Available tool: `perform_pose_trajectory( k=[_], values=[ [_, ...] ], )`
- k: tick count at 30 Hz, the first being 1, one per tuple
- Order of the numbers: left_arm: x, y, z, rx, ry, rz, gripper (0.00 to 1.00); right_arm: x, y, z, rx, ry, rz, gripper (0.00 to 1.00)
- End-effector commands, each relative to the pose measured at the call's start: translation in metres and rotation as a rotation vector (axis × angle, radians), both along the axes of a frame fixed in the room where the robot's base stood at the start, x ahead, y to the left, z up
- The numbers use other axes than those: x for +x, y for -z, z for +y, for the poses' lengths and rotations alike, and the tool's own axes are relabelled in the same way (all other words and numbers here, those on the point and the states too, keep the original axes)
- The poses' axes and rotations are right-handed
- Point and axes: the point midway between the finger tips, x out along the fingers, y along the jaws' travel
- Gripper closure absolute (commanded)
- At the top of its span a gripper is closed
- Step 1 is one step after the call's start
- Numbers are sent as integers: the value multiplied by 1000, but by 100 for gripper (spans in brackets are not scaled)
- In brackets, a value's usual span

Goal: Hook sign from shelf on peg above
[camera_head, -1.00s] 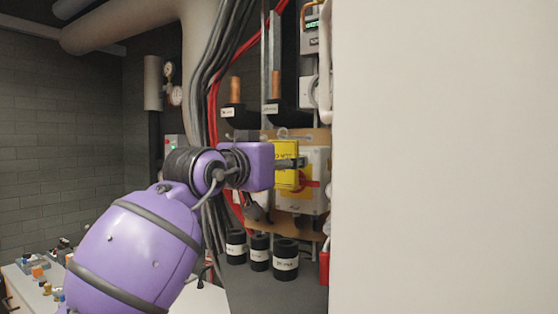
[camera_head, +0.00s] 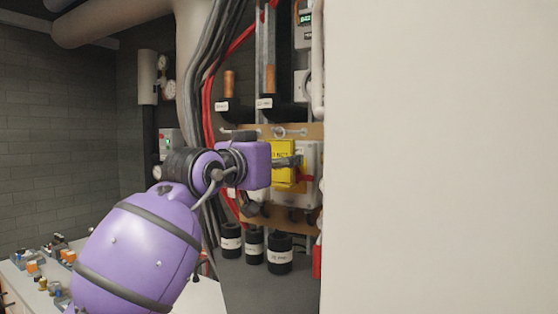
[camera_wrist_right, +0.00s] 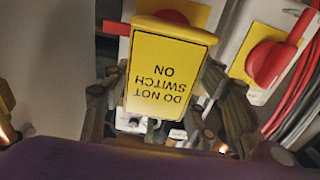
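A yellow sign (camera_head: 283,174) shows in the head view in front of a grey switch box. In the right wrist view the sign (camera_wrist_right: 158,75) reads "DO NOT SWITCH ON" upside down, between the fingers of my right gripper (camera_wrist_right: 158,110). The fingers are close against its two sides and it looks gripped. In the head view my right gripper (camera_head: 286,161) is at the sign, at the end of the purple arm. A peg (camera_head: 280,132) sits on the wooden board just above the sign. The shelf surface is mostly hidden. My left gripper is not in view.
A switch box (camera_head: 308,185) stands right behind the sign; red switch handles (camera_wrist_right: 270,62) show in the wrist view. Several black cylinders (camera_head: 279,254) stand below. Cables (camera_head: 196,95) run at left. A pale wall (camera_head: 440,160) blocks the right side.

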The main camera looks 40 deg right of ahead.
Motion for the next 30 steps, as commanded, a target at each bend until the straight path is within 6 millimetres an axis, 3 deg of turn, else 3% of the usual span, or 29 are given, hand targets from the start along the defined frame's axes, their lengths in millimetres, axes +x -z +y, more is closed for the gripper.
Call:
perform_pose_trajectory(
  k=[1, 4, 17, 30],
  values=[
    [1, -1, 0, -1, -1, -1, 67, 0, 0, 0, -1, 0, 0, 38],
    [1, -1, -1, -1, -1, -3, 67, 0, 0, 0, 0, 0, 0, 25],
    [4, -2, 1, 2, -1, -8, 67, -1, 0, 8, 0, -2, 1, 25],
    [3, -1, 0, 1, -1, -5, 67, -26, 0, 92, -2, -1, 2, 25]
  ],
)
